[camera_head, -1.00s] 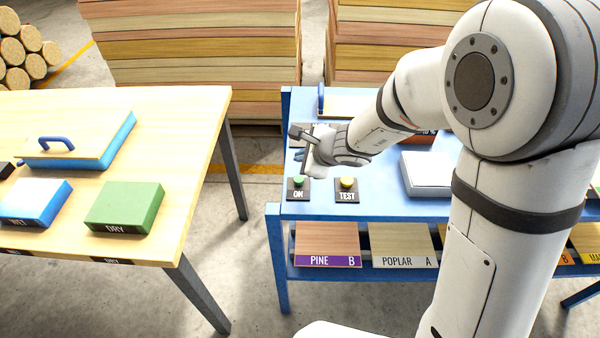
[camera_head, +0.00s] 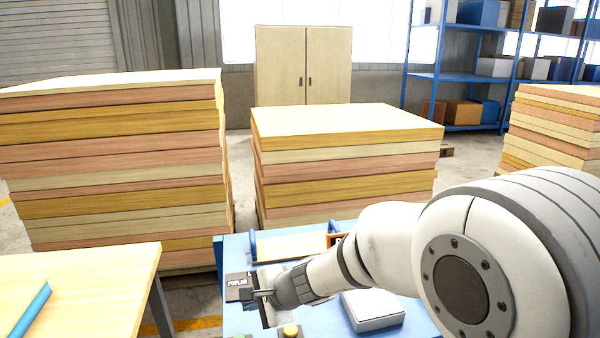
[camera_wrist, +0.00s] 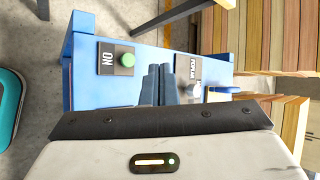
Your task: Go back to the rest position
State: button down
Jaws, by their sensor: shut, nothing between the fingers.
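In the wrist view my gripper's fingers (camera_wrist: 158,84) are together and empty above the bench. The green ON button (camera_wrist: 125,60) is left of the fingers in that view. I cannot tell whether the fingers touch anything.
A yellow button (camera_head: 290,331) and a white-topped box (camera_head: 373,310) are on the bench. A wooden table (camera_head: 90,285) stands at the left. Tall veneer stacks (camera_head: 120,165) (camera_head: 345,160) stand behind. A cabinet (camera_head: 303,65) and blue shelves (camera_head: 462,70) are farther back.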

jog(key=s+d+r+n+h, duration=0.1)
jog(key=s+d+n, duration=0.3)
jog(key=d, duration=0.4)
jog(key=s+d+r+n+g+h, duration=0.1)
jog(key=s+d+r+n+h, duration=0.1)
jog(key=s+d+n+h, duration=0.2)
jog(key=s+d+r+n+h, duration=0.2)
jog(key=s+d, duration=0.7)
jog(key=d, duration=0.5)
jog(key=shift+d+n+g+h, duration=0.2)
jog(key=shift+n+g+h, duration=0.3)
jog(key=shift+n, duration=0.4)
